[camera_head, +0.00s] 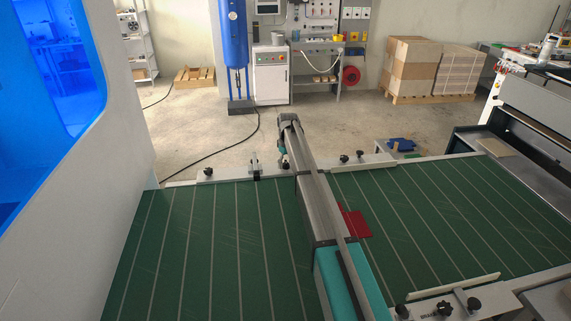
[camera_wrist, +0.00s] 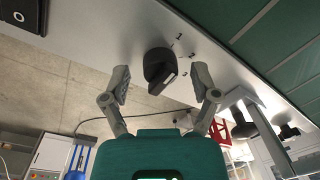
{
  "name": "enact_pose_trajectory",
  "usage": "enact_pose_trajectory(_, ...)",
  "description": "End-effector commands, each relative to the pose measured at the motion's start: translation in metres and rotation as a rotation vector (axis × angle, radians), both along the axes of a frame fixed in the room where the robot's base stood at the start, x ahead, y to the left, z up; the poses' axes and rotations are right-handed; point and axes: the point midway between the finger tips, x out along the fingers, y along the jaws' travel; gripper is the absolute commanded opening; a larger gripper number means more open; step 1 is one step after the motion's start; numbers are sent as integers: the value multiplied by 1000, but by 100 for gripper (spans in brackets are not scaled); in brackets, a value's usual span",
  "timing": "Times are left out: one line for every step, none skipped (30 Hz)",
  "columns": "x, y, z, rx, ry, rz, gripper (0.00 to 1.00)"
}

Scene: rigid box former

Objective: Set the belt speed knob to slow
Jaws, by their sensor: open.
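The belt speed knob (camera_wrist: 158,68) is black with a raised grip bar, on a pale panel in the wrist view. Marks 1, 2 and 3 are printed to its right. The bar's end face is at its lower right, on the side of mark 3; I cannot tell exactly which mark it points to. My gripper (camera_wrist: 162,84) is open, with one grey finger on each side of the knob and a visible gap to both. In the head view my arm reaches over the green belt (camera_head: 235,240); the knob and fingers cannot be made out there.
A black switch (camera_wrist: 24,12) sits on the same panel at upper left in the wrist view. Black clamp knobs (camera_head: 345,158) stand along the belt's far rail. A red piece (camera_head: 356,224) lies on the belt beside my arm. The floor beyond the far rail is mostly clear.

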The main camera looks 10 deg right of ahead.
Motion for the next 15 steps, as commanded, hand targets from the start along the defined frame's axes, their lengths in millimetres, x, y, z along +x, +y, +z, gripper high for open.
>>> enact_pose_trajectory(0,0,0,0,0,0,78)
enact_pose_trajectory(0,0,0,0,0,0,78)
enact_pose_trajectory(0,0,0,0,0,0,78)
enact_pose_trajectory(0,0,0,0,0,0,78)
enact_pose_trajectory(0,0,0,0,0,0,78)
enact_pose_trajectory(0,0,0,0,0,-1,78)
enact_pose_trajectory(0,0,0,0,0,-2,78)
enact_pose_trajectory(0,0,0,0,0,-4,78)
enact_pose_trajectory(0,0,0,0,0,-7,78)
enact_pose_trajectory(0,0,0,0,0,-11,78)
enact_pose_trajectory(0,0,0,0,0,-16,78)
enact_pose_trajectory(0,0,0,0,0,-25,78)
enact_pose_trajectory(0,0,0,0,0,-31,78)
enact_pose_trajectory(0,0,0,0,-1,-40,78)
enact_pose_trajectory(0,0,0,0,0,-54,78)
